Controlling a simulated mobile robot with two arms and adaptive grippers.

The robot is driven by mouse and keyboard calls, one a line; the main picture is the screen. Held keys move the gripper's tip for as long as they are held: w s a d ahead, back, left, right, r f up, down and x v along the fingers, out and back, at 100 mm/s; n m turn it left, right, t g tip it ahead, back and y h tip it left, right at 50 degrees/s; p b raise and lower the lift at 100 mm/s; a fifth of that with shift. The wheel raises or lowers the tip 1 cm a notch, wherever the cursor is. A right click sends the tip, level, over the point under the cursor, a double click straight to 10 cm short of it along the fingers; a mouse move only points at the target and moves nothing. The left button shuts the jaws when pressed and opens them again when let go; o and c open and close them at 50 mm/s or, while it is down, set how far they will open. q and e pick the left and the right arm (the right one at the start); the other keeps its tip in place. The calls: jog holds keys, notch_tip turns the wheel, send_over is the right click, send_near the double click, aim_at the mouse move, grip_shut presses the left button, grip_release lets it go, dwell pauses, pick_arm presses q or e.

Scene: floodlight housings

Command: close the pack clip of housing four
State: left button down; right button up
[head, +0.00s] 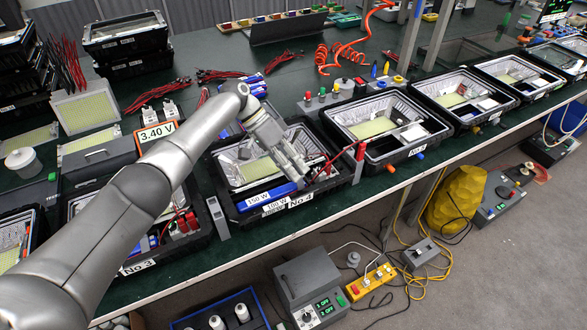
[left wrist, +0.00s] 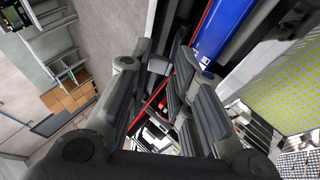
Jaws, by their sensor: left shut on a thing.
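Housing four (head: 240,213), a black open case with a "No 4" label, stands near the table's front edge. Inside are a silver reflector, a yellowish panel (head: 258,170) and a blue battery pack (head: 268,196) along the front side. The pack also shows in the left wrist view (left wrist: 222,30). My left gripper (head: 306,173) points down at the right end of the pack. In the left wrist view its fingers (left wrist: 165,65) are closed on a small part, apparently the pack clip, mostly hidden between them. I cannot tell the clip's position. My right gripper is not in view.
Housing three (head: 135,264) stands to the left, partly behind my left arm. Another housing (head: 415,152) stands close on the right.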

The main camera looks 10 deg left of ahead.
pick_arm(q)
jog(key=c, duration=1.4)
grip_release()
jog(key=v, duration=1.2)
jog(key=shift+c, duration=0.4)
